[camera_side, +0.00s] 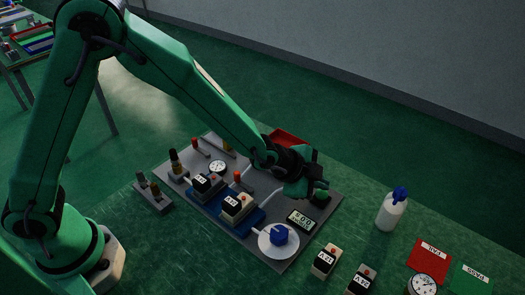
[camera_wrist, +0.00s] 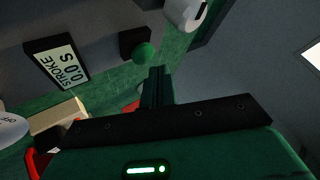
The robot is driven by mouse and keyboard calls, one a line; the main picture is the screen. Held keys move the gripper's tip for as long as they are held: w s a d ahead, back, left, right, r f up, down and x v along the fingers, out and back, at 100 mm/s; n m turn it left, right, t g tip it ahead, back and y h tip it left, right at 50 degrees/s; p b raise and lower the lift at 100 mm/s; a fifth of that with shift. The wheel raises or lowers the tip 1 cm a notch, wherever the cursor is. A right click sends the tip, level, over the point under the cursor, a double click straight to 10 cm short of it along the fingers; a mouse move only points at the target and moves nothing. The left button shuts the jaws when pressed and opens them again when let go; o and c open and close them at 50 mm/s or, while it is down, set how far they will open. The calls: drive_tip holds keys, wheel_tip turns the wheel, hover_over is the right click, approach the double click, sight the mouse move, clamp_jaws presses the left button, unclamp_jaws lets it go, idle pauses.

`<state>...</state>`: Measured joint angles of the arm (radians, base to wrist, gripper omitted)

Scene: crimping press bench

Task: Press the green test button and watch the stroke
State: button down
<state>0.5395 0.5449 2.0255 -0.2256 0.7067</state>
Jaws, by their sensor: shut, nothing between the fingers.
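The green test button (camera_wrist: 142,53) is a round green knob on a small dark box (camera_wrist: 133,40) in the wrist view. In the side view the dark box (camera_side: 320,199) sits at the right end of the grey base plate, partly hidden by my gripper (camera_side: 319,184). My gripper is shut and empty, with its fingertips (camera_wrist: 157,71) close beside the button in the wrist view. I cannot tell whether they touch it. The stroke display (camera_wrist: 57,65) reads "STROKE 0.0 S"; it also shows in the side view (camera_side: 301,219).
The grey plate (camera_side: 325,215) also carries a white disc with a blue knob (camera_side: 279,235), labelled blocks (camera_side: 237,207) and a dial (camera_side: 217,167). A white bottle (camera_side: 391,212), a red card (camera_side: 430,256) and a green card (camera_side: 470,280) stand or lie to the right.

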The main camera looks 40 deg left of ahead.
sight(317, 194)
drive_tip(key=shift+a+f, duration=0.1)
drive_tip(key=shift+f, duration=0.85)
idle(1.6)
drive_tip(key=shift+r, duration=0.1)
idle(0.4)
drive_tip(key=shift+r, duration=3.35)
